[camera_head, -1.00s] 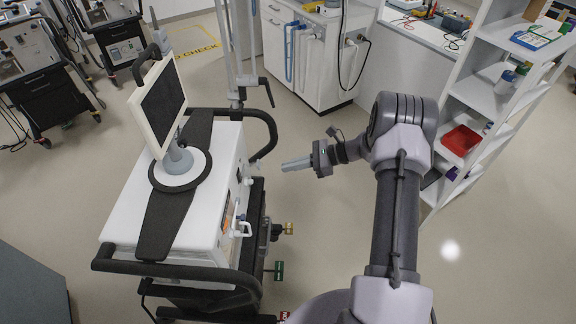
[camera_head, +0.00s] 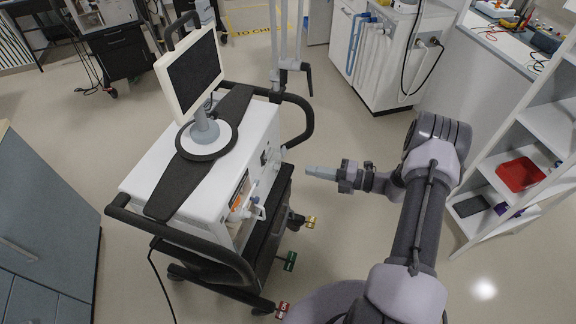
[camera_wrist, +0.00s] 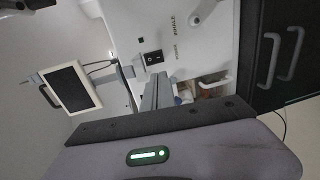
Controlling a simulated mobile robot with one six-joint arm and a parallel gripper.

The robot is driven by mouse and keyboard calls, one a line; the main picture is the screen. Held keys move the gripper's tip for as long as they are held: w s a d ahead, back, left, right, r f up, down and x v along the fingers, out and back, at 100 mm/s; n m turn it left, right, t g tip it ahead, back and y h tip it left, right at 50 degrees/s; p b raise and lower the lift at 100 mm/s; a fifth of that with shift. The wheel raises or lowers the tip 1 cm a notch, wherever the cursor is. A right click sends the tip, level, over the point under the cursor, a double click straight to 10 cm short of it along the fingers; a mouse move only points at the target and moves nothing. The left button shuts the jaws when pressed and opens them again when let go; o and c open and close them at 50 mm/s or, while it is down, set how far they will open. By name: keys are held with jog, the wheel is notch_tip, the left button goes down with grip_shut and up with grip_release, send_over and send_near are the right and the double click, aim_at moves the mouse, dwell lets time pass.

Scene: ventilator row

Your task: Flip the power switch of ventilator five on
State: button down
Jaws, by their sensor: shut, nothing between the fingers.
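A white ventilator (camera_head: 140,178) with a tilted monitor (camera_head: 193,75) on top stands left of my gripper (camera_head: 310,172) in the head view. No number on it is readable. In the wrist view the ventilator's side panel (camera_wrist: 200,58) faces me. A black power switch (camera_wrist: 153,57) sits on it, with small lettering beside it; its on or off position cannot be told. In the head view a small dark spot (camera_head: 264,157) on the right side may be this switch. My gripper (camera_wrist: 158,80) is shut and empty, pointing at the panel just below the switch in the picture, apparently not touching.
A black push handle (camera_head: 190,240) rings the cart's front. A white shelf (camera_head: 530,140) with a red bin (camera_head: 520,174) stands right of my arm. A grey cabinet (camera_head: 45,215) is at left. Floor between is free.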

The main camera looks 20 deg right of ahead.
jog(key=b+x, duration=0.3)
jog(key=x, duration=1)
jog(key=shift+w+a+f, duration=0.1)
jog(key=shift+w+a+b, duration=0.1)
jog(key=shift+a+b, duration=0.05)
jog(key=shift+b, duration=0.15)
jog(key=f+p+v, duration=0.2)
jog(key=f+v, duration=0.1)
jog(key=v, duration=1)
jog(key=shift+s+d+f, duration=0.15)
jog(key=shift+s+d, duration=0.2)
jog(key=shift+d, duration=0.1)
